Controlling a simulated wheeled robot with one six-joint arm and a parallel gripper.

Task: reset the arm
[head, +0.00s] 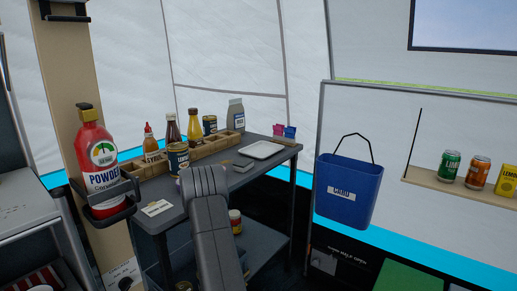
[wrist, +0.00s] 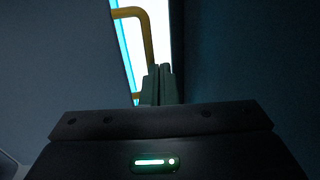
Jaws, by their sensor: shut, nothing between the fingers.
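My gripper (wrist: 158,72) shows in the wrist view, its two fingers together and nothing between them. Behind it are dark surfaces and a bright strip with a yellow bent bar (wrist: 135,14). In the head view my grey arm rises from the bottom middle in front of the dark table (head: 262,166). My gripper cannot be made out in the head view.
A wooden divided rack (head: 215,146) with bottles and cans stands along the table's back edge. A white tray (head: 262,149) lies at its right. A red extinguisher (head: 97,158) hangs at left, a blue bin (head: 347,190) at right. A shelf (head: 440,184) holds cans.

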